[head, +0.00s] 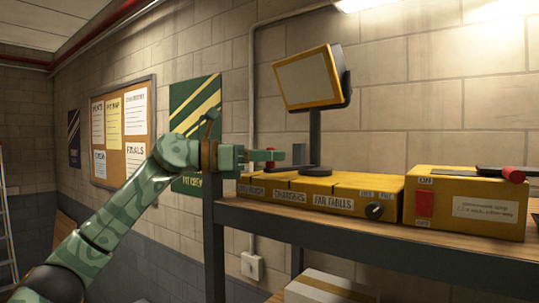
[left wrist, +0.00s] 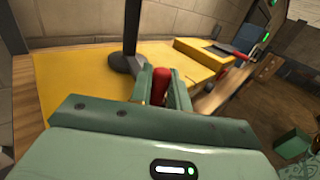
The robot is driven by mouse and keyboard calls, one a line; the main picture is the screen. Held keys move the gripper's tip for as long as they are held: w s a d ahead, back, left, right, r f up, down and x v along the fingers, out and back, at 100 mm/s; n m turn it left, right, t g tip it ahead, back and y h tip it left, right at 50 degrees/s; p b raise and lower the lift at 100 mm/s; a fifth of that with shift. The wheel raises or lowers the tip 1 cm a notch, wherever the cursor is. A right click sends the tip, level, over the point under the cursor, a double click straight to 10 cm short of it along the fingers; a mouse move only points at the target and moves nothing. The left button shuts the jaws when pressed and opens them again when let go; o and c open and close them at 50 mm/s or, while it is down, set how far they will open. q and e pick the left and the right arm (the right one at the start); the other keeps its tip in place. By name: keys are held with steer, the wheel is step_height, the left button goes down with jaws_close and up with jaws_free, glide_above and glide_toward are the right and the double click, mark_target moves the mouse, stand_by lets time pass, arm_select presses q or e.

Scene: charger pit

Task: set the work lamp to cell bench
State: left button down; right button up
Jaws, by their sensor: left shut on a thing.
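The work lamp (head: 308,80) has a yellow-framed panel on a dark post and round base, with its face turned to the left. A dark knob (head: 375,210) is at the box's right end. My left gripper (head: 268,156) is above the box's left part, shut on a red handle (left wrist: 161,85), left of the lamp post. The lamp base (left wrist: 127,63) shows just beyond the fingers in the left wrist view.
The yellow box rests on a wooden shelf (head: 440,240) with a dark edge. A second yellow box (head: 460,205) with a red switch stands at the right, with a red-ended dark tool (head: 505,173) on top. A carton (head: 325,288) sits below.

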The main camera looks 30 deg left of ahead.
arm_select(q)
steer(key=shift+r, duration=0.1)
steer(key=c, duration=1.5)
jaws_free()
steer(key=shift+o, duration=0.7)
steer(key=shift+w, duration=0.25)
steer(key=r, duration=0.3)
steer(key=shift+s+d+r, duration=0.1)
steer(key=shift+s+r, duration=0.2)
steer(key=shift+r, duration=0.05)
steer(key=s+d+r+b, duration=0.3)
steer(key=s+d+r, duration=0.4)
steer(key=s+r, duration=0.2)
steer(key=shift+s, duration=1.2)
